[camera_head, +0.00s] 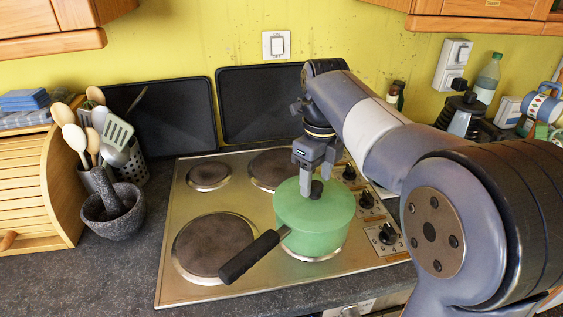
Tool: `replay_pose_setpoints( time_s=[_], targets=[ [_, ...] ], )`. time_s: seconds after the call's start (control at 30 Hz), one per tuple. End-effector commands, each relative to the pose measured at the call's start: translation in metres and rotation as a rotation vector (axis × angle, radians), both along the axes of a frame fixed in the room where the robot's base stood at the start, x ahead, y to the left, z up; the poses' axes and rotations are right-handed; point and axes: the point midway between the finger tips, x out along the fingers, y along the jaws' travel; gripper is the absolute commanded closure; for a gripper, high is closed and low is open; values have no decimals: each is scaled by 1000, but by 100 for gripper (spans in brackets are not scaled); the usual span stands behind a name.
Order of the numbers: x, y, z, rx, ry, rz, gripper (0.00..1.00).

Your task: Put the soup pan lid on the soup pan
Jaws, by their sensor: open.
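The soup pan (314,238) is green with a black handle (250,257) that points to the lower left. It stands on the front right hotplate of the stove. The soup pan lid (328,207) is green with a dark knob (316,189) and rests on top of the pan. Its rim looks level with the pan's, but I cannot tell exactly how it is seated. My gripper (315,186) points down from above, with its open fingertips beside the knob. The fingers partly hide the back of the lid.
The steel stovetop (168,272) has bare hotplates at front left (214,246) and back left. Control knobs (366,201) line its right side. A stone mortar (113,222) and a utensil holder (132,166) stand left. Dark trays (172,115) lean on the wall. A bottle (487,79) stands back right.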

Motion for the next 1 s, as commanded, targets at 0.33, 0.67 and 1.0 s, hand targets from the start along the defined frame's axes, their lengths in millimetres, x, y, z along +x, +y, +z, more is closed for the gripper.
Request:
replay_pose_setpoints(
  time_s=[0.33, 0.67, 1.0],
  targets=[
    [0, 0, 16, 0, 0, 0, 46],
    [0, 0, 28, 0, 0, 0, 46],
    [0, 0, 42, 0, 0, 0, 46]
  ],
)
